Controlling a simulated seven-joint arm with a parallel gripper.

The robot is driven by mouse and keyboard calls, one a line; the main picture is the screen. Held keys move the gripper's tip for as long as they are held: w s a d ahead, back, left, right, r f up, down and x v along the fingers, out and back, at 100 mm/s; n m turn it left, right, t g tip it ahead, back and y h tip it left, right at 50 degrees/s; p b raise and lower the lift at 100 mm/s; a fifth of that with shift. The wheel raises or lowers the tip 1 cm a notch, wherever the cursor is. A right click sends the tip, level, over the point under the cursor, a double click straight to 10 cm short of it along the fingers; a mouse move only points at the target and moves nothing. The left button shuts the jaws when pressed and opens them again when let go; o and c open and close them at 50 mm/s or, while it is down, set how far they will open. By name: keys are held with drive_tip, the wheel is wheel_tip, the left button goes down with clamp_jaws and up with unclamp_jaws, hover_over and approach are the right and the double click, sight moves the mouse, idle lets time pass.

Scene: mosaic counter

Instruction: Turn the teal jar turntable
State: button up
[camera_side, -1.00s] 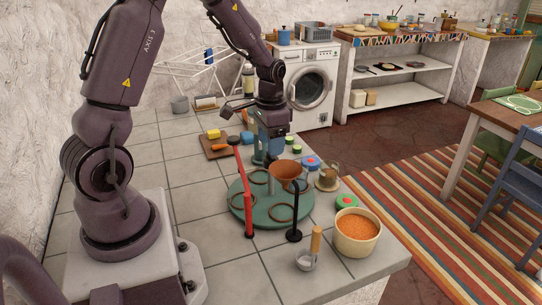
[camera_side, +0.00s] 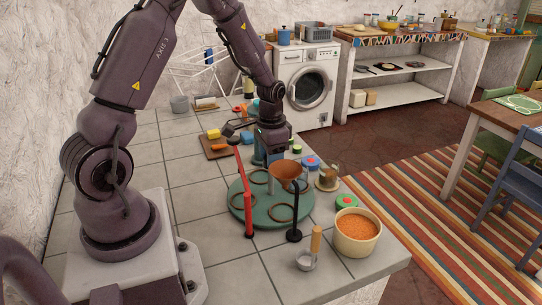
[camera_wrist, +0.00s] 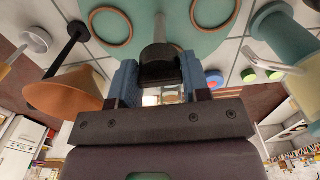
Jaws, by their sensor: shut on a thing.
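The teal turntable (camera_side: 266,214) is a round disc on the tiled counter with several copper-coloured rings on its top. No jars stand in the rings I can see. A grey post with a dark cap (camera_wrist: 158,65) rises from its middle. In the wrist view my gripper (camera_wrist: 160,78) has its blue fingers on both sides of the dark cap and is shut on it. In the side view my gripper (camera_side: 274,158) points down over the turntable, with its fingertips partly hidden by the funnel.
An orange funnel (camera_side: 285,170) on a black stand (camera_side: 294,222) and a red stand (camera_side: 247,205) rise close beside the turntable. A teal spool-shaped piece (camera_wrist: 284,38) stands nearby. A bowl of orange grains (camera_side: 357,232) and a scoop (camera_side: 306,262) are in front.

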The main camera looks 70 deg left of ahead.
drive_tip(key=shift+m, duration=2.4)
drive_tip(key=shift+r+m, duration=0.1)
drive_tip(key=shift+m, duration=6.5)
drive_tip(key=o, duration=1)
